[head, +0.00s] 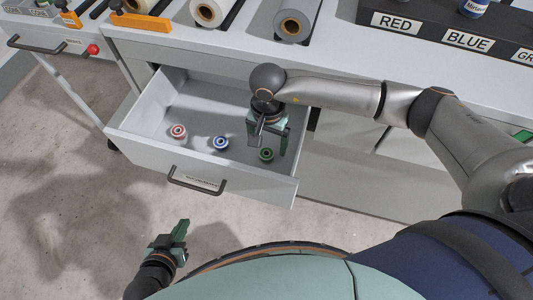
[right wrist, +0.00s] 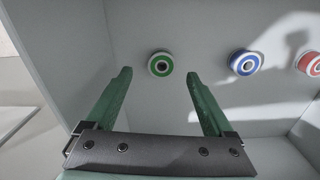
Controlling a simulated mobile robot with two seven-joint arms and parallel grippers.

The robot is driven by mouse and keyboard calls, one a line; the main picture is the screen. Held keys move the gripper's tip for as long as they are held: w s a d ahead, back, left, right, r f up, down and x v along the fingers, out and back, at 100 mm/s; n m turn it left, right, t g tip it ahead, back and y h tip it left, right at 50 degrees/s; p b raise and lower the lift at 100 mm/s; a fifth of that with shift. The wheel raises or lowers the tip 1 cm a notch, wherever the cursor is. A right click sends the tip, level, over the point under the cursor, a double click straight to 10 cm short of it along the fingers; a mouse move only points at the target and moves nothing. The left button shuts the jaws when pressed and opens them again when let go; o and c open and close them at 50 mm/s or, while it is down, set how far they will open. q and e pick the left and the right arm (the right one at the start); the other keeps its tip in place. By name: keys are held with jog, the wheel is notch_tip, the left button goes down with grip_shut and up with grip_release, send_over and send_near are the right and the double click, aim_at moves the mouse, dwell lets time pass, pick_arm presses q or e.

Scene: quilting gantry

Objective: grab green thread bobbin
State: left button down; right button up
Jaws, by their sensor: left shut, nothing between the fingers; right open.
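The green thread bobbin (head: 266,154) sits on the floor of the open drawer (head: 143,146), toward its right side. In the right wrist view the green bobbin (right wrist: 161,64) shows from above, just beyond and between the fingertips. My right gripper (head: 268,140) is inside the drawer, open and empty, above and beside the green bobbin. Its two fingers also show in the right wrist view (right wrist: 158,75), apart from the bobbin. My left gripper (head: 183,232) is shut and empty, low in front of the drawer, over the floor.
A blue bobbin (head: 221,143) and a red bobbin (head: 178,131) sit left of the green one in the drawer. The drawer walls and front handle (head: 197,184) surround this space. Large rolls (head: 292,22) and a labelled rack (head: 430,32) stand on the worktop above.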

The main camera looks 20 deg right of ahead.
aim_at(266, 153)
jog(key=f, duration=0.4)
jog(key=shift+a, duration=0.2)
grip_shut()
dwell(0.5)
